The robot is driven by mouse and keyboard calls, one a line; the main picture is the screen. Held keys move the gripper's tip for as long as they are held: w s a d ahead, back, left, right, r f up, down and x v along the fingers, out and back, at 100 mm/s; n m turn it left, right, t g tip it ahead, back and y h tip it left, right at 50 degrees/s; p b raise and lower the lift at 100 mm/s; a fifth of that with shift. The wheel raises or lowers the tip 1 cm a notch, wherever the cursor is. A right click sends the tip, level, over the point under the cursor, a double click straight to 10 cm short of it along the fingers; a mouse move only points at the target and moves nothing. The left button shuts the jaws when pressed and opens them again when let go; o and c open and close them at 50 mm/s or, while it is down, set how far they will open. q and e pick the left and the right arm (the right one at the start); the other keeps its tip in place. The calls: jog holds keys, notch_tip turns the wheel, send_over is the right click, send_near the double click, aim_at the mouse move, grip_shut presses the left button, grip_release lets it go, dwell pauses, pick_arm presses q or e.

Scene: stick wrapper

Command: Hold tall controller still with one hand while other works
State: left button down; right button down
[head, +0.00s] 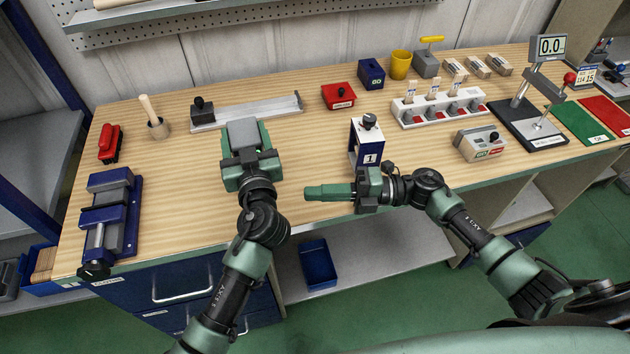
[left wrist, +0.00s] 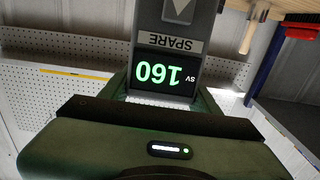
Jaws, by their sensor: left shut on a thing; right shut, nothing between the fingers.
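A tall grey controller (head: 243,134) stands at the middle-left of the bench, its front hidden by my left gripper in the head view. In the left wrist view, the controller (left wrist: 172,47) appears upside down, with a "SPARE" label and a lit green display reading SV 160. My left gripper (head: 249,160) is shut on it, with green fingers on both sides. A blue and white unit marked 1 (head: 368,143), with a black knob on top, stands to its right. My right gripper (head: 312,192) is shut and empty, pointing left near the bench's front edge, apart from the controller.
A grey rail fixture (head: 260,110) lies behind the controller. A red box (head: 339,95), a white socket strip (head: 437,107) and a grey button box (head: 481,143) stand to the right. A blue vise (head: 108,217) sits at the left. Bare wood lies between controller and vise.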

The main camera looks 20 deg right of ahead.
pick_arm(q)
jog(key=c, duration=0.5)
grip_release()
jog(key=shift+f, duration=0.2)
jog(key=shift+o, duration=1.1)
jog(key=shift+w, duration=0.1)
pick_arm(e)
jog(key=shift+w, duration=0.1)
pick_arm(q)
jog(key=shift+r, duration=0.1)
jog(key=s+r, duration=0.4)
jog(key=s, duration=1.3)
jog(key=shift+d+p, duration=0.2)
jog(key=shift+p, duration=0.15)
pick_arm(e)
jog(key=shift+r, duration=0.35)
